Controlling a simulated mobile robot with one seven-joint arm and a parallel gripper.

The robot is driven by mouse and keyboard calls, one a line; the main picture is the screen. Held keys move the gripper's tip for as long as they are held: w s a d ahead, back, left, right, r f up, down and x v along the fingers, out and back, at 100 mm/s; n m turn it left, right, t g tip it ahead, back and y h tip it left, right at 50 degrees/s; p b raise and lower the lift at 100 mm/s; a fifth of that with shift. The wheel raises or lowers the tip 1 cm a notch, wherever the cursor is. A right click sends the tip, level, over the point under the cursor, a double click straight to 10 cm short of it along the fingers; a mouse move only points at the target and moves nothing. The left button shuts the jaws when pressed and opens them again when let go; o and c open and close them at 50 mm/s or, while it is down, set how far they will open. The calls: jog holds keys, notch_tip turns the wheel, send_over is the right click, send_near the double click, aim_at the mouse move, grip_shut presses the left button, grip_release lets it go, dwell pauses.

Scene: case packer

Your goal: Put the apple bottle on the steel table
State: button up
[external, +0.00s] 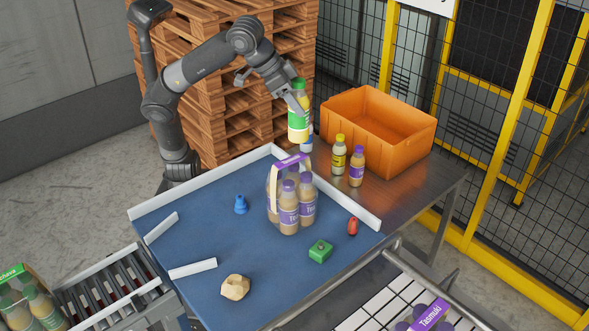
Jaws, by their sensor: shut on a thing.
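My gripper (297,103) is shut on a bottle with a green cap and green label (298,126), which looks like the apple bottle. The bottle is upright and appears held above the far side of the table, left of the orange crate. The steel table (405,193) is the bare metal part at the right, beyond the white rail. A yellow-capped bottle (339,158) and a purple-capped bottle (357,168) stand on it. Another bottle (307,143) is partly hidden behind the held one.
An orange crate (412,147) stands at the back of the steel table. A carrier of purple-capped bottles (290,215) stands on the blue surface (200,240). A green block (320,250), red object (352,226), blue object (240,204) and tan lump (235,287) lie around it.

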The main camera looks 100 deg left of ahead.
jog(key=w+a+f+n+g+y, duration=0.1)
jog(key=w+a+f+n+y, duration=0.1)
jog(key=w+a+f+n, duration=0.4)
jog(key=w+a+f+n+g+y, duration=0.1)
jog(key=a+f+y, duration=0.1)
jog(key=a+f, duration=0.75)
jog(key=s+a+f+n+g+y, duration=0.1)
jog(key=s+a+f+n+g, duration=0.2)
jog(key=a+f, duration=0.55)
jog(key=s+a+f+n+g+y, duration=0.15)
jog(key=a+f+n, duration=0.25)
jog(key=a+f, duration=0.4)
jog(key=w+a+f, duration=0.2)
jog(key=a+f, duration=0.7)
jog(key=a, duration=0.2)
jog(key=shift+a+f+t+h, duration=0.25)
jog(key=shift+a+t+h, duration=0.1)
jog(key=shift+t+h, duration=0.1)
jog(key=shift+f, duration=0.15)
jog(key=o, duration=1.1)
jog(key=shift+o, duration=0.2)
